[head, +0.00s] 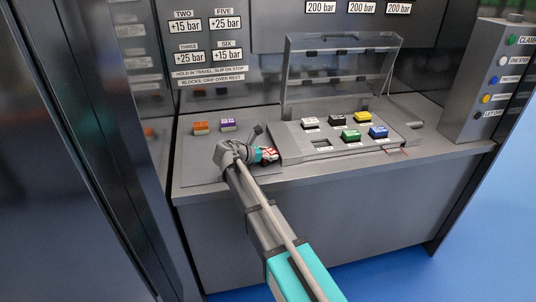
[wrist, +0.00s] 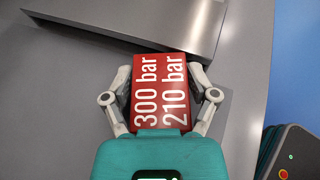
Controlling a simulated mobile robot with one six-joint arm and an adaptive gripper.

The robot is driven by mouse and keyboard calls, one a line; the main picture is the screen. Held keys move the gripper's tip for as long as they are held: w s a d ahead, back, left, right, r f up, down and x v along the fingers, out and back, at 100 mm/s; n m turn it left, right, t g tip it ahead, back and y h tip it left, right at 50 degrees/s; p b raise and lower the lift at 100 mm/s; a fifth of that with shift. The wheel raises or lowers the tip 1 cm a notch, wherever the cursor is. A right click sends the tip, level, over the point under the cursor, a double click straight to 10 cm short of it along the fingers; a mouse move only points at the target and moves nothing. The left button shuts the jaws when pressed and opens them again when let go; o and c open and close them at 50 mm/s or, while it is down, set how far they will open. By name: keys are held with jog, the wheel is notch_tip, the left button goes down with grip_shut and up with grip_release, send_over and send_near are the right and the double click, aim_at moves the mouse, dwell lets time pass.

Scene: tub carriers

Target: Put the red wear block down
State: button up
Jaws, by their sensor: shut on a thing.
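The red wear block (wrist: 158,92) carries white lettering, "300 bar" and "210 bar". My gripper (wrist: 160,88) is shut on it, one finger on each side, in the wrist view. In the head view my gripper (head: 262,155) is low over the counter, left of the block tray, and the red block (head: 269,154) shows at its tip. The block's underside is hidden, so I cannot tell whether it touches the counter (head: 225,190).
The grey tray (head: 290,143) holds white, black, yellow, green and blue blocks, with one empty slot (head: 323,145) at the front left. Its clear lid (head: 340,70) stands open. Orange (head: 200,127) and purple (head: 228,125) blocks sit at the back left. A button box (head: 480,85) stands right.

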jog(key=o, duration=1.1)
jog(key=shift+f, duration=0.1)
jog(key=shift+r, duration=0.25)
jog(key=p+v, duration=0.5)
jog(key=v, duration=0.7)
jog(key=shift+f, duration=0.15)
